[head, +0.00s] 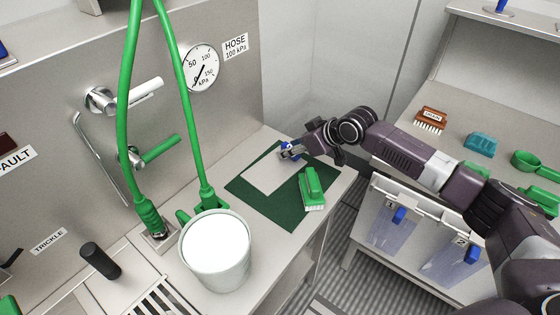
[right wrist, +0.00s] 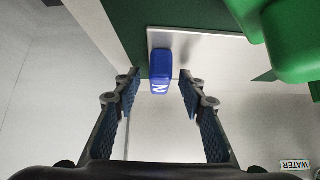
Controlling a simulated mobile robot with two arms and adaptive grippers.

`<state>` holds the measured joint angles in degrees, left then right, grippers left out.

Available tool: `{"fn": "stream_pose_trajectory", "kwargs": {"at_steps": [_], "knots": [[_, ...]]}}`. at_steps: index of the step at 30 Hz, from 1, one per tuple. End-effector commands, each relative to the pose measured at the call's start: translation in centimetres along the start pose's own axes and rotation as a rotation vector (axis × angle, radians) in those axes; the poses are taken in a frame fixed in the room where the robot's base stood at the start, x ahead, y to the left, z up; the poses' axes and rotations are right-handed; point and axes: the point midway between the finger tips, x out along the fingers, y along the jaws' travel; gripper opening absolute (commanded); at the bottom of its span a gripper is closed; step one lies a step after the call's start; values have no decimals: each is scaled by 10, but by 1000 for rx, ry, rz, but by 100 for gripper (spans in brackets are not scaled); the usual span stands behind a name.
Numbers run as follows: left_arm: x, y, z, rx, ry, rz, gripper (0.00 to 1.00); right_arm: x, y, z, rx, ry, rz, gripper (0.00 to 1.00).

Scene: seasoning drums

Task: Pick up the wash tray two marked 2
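A flat pale tray (head: 272,175) lies on a dark green mat (head: 297,213) on the counter. Its blue handle (head: 284,146) is at its far end. In the right wrist view the handle (right wrist: 160,76) bears a white mark that reads as a 2 turned sideways. The tray's plate (right wrist: 205,38) runs on from it there. My right gripper (right wrist: 158,84) is open, with one finger on each side of the handle and visible gaps between. In the head view my right gripper (head: 293,151) is at the mat's far edge. My left gripper is out of view.
A green brush (head: 312,187) stands on the mat beside the tray. A white bucket (head: 217,252) stands nearer. Green hoses (head: 126,110) hang on the left. Blue-handled pieces hang under labels 1 (head: 390,198) and 2 (head: 459,241) at the right bench.

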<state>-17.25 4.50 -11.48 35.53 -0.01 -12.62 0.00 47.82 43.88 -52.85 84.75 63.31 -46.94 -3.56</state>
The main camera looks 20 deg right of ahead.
Motion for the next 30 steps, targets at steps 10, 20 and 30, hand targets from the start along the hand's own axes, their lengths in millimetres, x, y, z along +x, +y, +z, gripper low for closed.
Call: {"fn": "stream_pose_trajectory", "kwargs": {"at_steps": [10, 20, 30], "knots": [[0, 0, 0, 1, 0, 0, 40, 4, 0, 0, -2, 1, 1, 32], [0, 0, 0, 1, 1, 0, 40, 4, 0, 0, -2, 1, 1, 0], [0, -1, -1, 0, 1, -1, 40, 3, 0, -2, -1, 5, 1, 0]]}}
